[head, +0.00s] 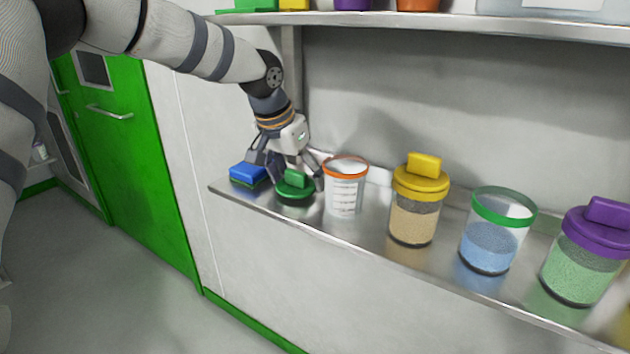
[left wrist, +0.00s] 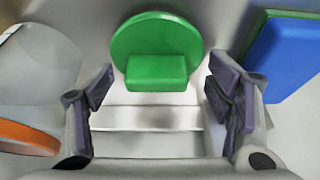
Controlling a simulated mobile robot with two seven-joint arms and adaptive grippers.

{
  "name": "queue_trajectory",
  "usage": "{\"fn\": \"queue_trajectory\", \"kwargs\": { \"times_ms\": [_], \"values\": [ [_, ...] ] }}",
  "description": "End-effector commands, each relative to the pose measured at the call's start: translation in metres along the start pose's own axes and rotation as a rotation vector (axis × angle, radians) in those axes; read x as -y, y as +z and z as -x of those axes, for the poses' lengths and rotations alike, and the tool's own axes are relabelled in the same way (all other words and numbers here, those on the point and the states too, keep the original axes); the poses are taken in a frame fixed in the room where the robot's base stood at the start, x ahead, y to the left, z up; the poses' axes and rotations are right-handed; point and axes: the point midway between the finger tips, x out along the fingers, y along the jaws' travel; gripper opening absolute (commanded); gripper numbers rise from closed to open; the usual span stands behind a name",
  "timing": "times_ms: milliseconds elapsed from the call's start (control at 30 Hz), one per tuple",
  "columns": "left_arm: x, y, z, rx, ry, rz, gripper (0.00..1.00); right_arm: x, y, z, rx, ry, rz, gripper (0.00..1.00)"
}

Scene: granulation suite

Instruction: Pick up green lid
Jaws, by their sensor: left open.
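The green lid (head: 296,188) lies on the metal shelf, a round disc with a block-shaped handle on top. In the left wrist view the lid (left wrist: 157,50) shows at the upper middle, ahead of and between the fingers. My left gripper (head: 294,172) is open above and around the lid's place, with nothing in its jaws; in the left wrist view its two dark finger pads (left wrist: 160,100) stand well apart. I cannot tell whether a finger touches the lid. My right gripper is not in view.
A blue sponge (head: 248,174) lies left of the lid. A clear orange-rimmed container (head: 345,190) stands close on its right. Further right are a yellow-lidded jar (head: 420,185), an open green-rimmed jar (head: 492,245) and a purple-lidded jar (head: 585,260). An upper shelf (head: 450,24) runs above.

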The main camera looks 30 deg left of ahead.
Motion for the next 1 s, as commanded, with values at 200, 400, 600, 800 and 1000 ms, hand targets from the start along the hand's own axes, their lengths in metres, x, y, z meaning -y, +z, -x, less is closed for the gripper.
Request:
{"fn": "queue_trajectory", "kwargs": {
  "times_ms": [200,400,600,800,1000],
  "values": [
    [0.001,0.001,-0.005,-0.001,0.0,-0.002,0.74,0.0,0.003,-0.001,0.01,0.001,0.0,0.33],
    [0.001,0.001,-0.005,0.0,0.0,-0.002,0.43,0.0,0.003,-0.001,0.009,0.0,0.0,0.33],
    [0.001,0.001,-0.006,0.002,0.0,-0.002,0.39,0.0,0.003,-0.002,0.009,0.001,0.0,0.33],
    [-0.002,0.0,-0.001,0.002,0.0,-0.003,0.39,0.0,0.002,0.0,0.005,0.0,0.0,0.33],
    [-0.009,-0.002,0.01,0.003,0.001,-0.004,0.39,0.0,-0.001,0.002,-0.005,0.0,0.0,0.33]
  ]
}}
